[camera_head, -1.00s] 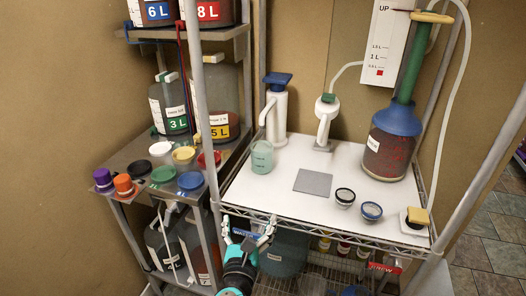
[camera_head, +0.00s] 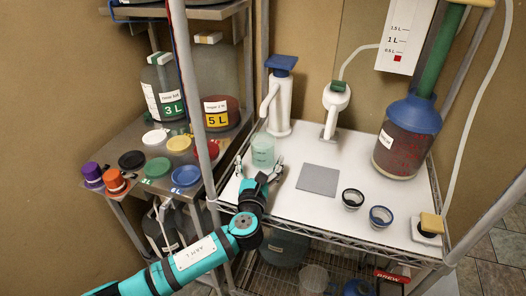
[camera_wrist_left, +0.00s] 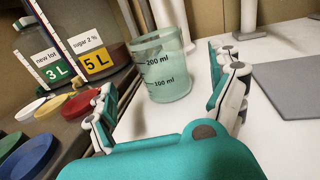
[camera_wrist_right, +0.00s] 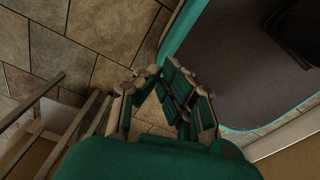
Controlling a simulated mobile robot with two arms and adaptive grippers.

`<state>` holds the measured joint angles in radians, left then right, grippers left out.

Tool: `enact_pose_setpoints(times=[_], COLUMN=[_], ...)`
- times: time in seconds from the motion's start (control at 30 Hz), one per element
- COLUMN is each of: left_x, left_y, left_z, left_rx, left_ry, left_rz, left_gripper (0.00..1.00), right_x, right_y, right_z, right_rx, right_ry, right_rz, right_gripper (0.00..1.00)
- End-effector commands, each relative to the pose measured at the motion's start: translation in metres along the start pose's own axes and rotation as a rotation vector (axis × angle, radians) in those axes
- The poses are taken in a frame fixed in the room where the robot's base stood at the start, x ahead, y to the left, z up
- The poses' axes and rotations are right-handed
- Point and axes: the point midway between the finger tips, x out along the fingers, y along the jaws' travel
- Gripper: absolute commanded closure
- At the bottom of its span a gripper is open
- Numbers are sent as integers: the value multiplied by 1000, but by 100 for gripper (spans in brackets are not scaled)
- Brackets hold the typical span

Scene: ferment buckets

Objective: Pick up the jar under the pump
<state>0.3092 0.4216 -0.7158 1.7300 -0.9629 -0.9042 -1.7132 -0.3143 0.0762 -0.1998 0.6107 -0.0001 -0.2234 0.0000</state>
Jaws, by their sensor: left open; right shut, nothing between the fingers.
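The jar (camera_head: 263,150) is a translucent greenish cup with volume marks, upright on the white shelf top below the spout of the white pump with a blue top (camera_head: 279,95). It also shows in the left wrist view (camera_wrist_left: 165,75), ahead of the fingers. My left gripper (camera_head: 259,168) is open, its fingers spread toward the jar on its near side. The jar lies beyond the fingertips and does not look gripped. My right gripper (camera_wrist_right: 155,72) is shut and empty over the tiled floor, seen only in its own wrist view.
A second pump with a green top (camera_head: 336,108), a grey square pad (camera_head: 319,180), two small cups (camera_head: 352,199) and a blue-topped carboy (camera_head: 403,140) stand on the white top. A metal post (camera_head: 187,90) and the side shelf with coloured lids (camera_head: 157,168) are at left.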

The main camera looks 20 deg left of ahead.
Motion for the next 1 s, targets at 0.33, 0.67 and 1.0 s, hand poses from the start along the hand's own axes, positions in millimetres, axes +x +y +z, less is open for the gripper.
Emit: enact_pose_setpoints(times=[0.33, 0.67, 1.0], left_x=[32, 67, 67], left_y=[-1, -2, -2], left_z=[2, 0, 0], left_rx=[0, 0, 0], left_ry=[0, 1, 2], left_rz=[1, -1, -1], left_gripper=[7, 7, 27], right_x=[-6, -9, -9], right_y=[8, 7, 6], right_z=[-28, -16, -14], right_rx=[-2, -2, -2], right_ry=[43, 24, 22], right_rz=[10, 8, 7], right_gripper=[100, 100, 100])
